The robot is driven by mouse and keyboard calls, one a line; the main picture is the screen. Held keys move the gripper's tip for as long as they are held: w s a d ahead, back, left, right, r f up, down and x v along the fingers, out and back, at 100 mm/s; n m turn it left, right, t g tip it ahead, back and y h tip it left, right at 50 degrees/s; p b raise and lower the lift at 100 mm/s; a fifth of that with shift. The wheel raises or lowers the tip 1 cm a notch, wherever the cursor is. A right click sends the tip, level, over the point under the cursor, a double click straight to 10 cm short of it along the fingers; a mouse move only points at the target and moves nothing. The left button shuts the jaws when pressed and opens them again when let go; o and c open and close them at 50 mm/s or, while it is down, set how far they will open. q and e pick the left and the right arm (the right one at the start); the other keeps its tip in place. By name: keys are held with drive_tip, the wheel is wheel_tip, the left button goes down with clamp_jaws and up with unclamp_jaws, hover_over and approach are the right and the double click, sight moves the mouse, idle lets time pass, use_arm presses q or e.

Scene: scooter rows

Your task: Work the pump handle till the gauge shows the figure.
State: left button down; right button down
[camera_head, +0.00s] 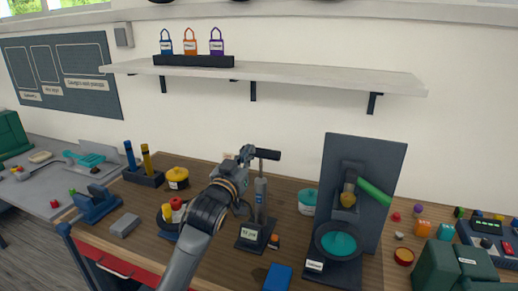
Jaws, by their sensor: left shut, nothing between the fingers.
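The pump stands upright on the wooden bench, with a grey cylinder (260,198) on a dark base. Its black T-shaped handle (267,154) is at the top. A white plate (249,234) with small characters is on the front of the base; I cannot read it surely, nor tell if it is the gauge. My left gripper (246,153) is shut and empty at the left end of the handle; I cannot tell whether it touches. My left arm comes up from the bottom and hides part of the bench left of the pump.
A dark stand (365,150) with a green lever (373,192) and teal bowl stands right of the pump. A blue block (278,278) lies in front. A yellow pot (177,178) is behind at left. A shelf (300,77) with several padlocks hangs above.

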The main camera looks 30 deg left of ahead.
use_arm(q)
drive_tip(key=r+p, duration=0.2)
drive_tip(key=p, duration=0.1)
hover_over(259, 149)
drive_tip(key=s+d, duration=0.1)
drive_tip(key=s, duration=0.1)
wheel_tip(259, 149, down, 5)
drive_tip(key=shift+w+r+p, duration=0.15)
drive_tip(key=shift+r+p, duration=0.05)
drive_tip(key=shift+p, duration=0.6)
wheel_tip(259, 149, down, 9)
drive_tip(key=b, duration=0.5)
drive_tip(key=shift+r, duration=0.2)
